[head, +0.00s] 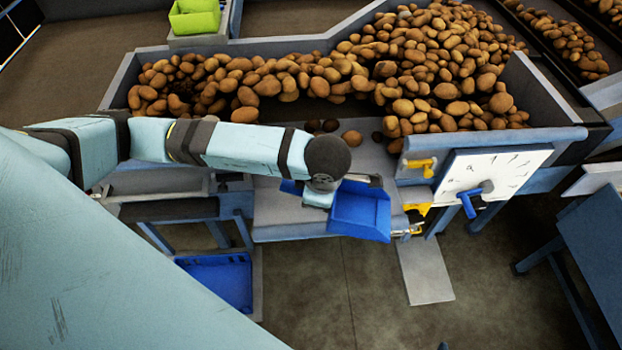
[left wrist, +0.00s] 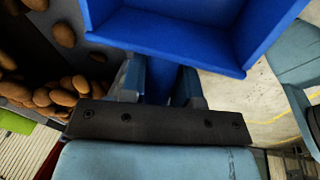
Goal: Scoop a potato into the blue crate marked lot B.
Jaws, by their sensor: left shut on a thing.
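My left gripper (head: 318,198) is shut on the handle of a blue scoop (head: 360,212). In the left wrist view the gripper (left wrist: 160,86) has its fingers on either side of the handle, and the scoop's tray (left wrist: 185,35) looks empty. The scoop is at the front edge of the grader's grey chute. Potatoes (head: 440,55) are heaped behind it, and a loose potato (head: 351,138) lies on the chute near my wrist. A blue crate (head: 213,281) sits low at the lower left, partly hidden by my arm; no lot mark is readable. My right gripper is out of view.
A white dial panel (head: 495,172) with a blue lever (head: 470,205) and yellow fittings (head: 420,168) stands right of the scoop. A yellow-green bin (head: 195,17) is at the back left. A blue table (head: 595,235) is at right. The floor (head: 350,290) in front is mostly clear.

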